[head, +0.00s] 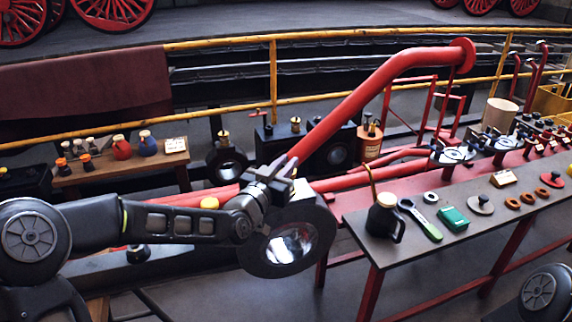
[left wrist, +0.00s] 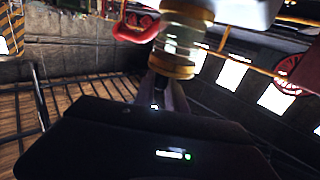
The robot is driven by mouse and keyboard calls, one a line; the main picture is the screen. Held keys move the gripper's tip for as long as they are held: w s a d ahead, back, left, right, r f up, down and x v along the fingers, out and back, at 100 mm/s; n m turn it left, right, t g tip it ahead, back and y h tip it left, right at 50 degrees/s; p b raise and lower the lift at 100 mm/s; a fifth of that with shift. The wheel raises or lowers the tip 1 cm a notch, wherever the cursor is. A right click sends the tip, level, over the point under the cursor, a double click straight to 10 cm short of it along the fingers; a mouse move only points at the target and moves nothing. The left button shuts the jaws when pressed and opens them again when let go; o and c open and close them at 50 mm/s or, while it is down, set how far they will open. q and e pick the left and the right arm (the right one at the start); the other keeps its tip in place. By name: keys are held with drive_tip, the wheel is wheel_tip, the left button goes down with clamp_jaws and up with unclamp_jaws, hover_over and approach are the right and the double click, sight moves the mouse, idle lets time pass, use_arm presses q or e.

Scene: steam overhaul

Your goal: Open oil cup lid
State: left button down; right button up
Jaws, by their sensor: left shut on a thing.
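My left gripper (head: 290,165) is over the top of a dark round bearing ring (head: 322,262) with a bright bore, in the middle of the head view. Its fingers are closed. In the left wrist view, an oil cup (left wrist: 180,42) with a clear glass body between two brass bands is right at my fingertips (left wrist: 165,95). The brass end nearest the fingers, which looks like its lid, is where they grip. My right gripper is out of view.
A thick red pipe (head: 385,88) slants up right just behind the gripper. A bench (head: 370,243) at right holds a black oil can (head: 383,218), a green-handled wrench (head: 420,218) and a green box (head: 453,218). A wooden bench (head: 95,172) with bottles stands at left.

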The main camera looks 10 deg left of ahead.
use_arm(q)
drive_tip(key=shift+w+a+r+n+g+p, duration=0.15)
drive_tip(key=shift+r+n+g+p, duration=0.35)
drive_tip(key=shift+p, duration=0.55)
drive_tip(key=w+n+g+p, duration=0.1)
drive_tip(key=p, duration=0.2)
drive_tip(key=a+r+n+g+p, duration=0.1)
drive_tip(key=g+p, duration=0.1)
drive_tip(key=p, duration=0.1)
drive_tip(key=w+r+n+g+p, duration=0.1)
drive_tip(key=n+g+p, duration=0.1)
drive_tip(key=p, duration=0.1)
drive_tip(key=shift+w+a, duration=0.3)
drive_tip(key=shift+w, duration=0.05)
drive_tip(key=shift+w+a+f+n+g+h+p, duration=0.25)
drive_tip(key=shift+w+n+g+h+p, duration=0.3)
drive_tip(key=shift+g+p, duration=0.8)
drive_tip(key=shift+w+a+f+n+g+h+p, duration=0.15)
drive_tip(key=shift+w+a+n+g+h+p, duration=0.4)
drive_tip(key=shift+p, duration=1.3)
drive_tip(key=shift+w+a+f+n+g+h+p, duration=0.2)
drive_tip(key=shift+w+n+g+h+p, duration=0.3)
drive_tip(key=shift+g+p, duration=0.9)
drive_tip(key=shift+s, duration=0.1)
drive_tip(key=c, duration=1.4)
unclamp_jaws()
drive_tip(key=shift+o, duration=0.2)
